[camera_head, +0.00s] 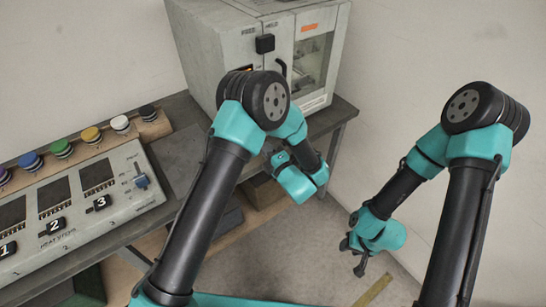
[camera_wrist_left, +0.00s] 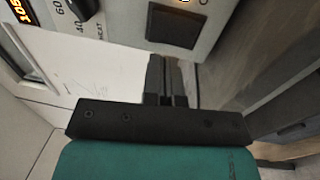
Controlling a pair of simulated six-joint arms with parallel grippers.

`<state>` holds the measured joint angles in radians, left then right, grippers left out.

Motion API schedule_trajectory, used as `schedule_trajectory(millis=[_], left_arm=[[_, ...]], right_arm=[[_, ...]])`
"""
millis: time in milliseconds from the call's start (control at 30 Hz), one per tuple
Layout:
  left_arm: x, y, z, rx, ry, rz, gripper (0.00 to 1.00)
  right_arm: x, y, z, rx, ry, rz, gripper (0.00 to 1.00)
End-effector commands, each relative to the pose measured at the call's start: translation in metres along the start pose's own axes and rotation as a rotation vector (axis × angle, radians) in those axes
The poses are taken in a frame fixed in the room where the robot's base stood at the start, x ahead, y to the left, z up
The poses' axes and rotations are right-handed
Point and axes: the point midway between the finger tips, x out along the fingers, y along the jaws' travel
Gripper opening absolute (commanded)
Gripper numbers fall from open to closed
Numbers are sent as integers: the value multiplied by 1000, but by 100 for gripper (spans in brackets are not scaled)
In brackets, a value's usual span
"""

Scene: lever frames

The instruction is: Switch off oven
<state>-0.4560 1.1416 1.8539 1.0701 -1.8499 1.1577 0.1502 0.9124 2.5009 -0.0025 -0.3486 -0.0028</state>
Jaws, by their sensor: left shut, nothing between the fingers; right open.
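The oven (camera_head: 215,48) is a worn grey-white box at the back of the bench, with a windowed door at its right. My left elbow covers part of its lower front. In the left wrist view a black square switch (camera_wrist_left: 172,26) sits on a grey panel below a small lit lamp, right of a black dial (camera_wrist_left: 84,8) and an orange display. My left gripper (camera_wrist_left: 165,62) is shut and empty, its tips just below the switch; contact cannot be told. Its fingers are hidden in the head view. My right gripper (camera_head: 357,260) is open and empty over the floor.
A sloped control panel (camera_head: 128,199) with numbered black switches and a blue slider stands on the bench at left. Several coloured knobs (camera_head: 91,135) line up behind it. The floor (camera_head: 310,245) right of the bench is clear.

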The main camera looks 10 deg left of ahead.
Motion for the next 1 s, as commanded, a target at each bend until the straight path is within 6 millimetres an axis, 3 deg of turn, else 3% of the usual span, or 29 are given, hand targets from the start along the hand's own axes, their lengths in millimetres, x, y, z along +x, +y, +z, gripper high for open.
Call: schedule_trajectory(millis=[200,400,1000], left_arm=[[38,0,-1,-1,3,0,0],[62,0,0,0,2,0,0],[68,1,6,-1,-9,-11,0]], right_arm=[[0,0,0,0,0,0,43],[0,0,0,0,0,0,43],[0,0,0,0,0,0,43]])
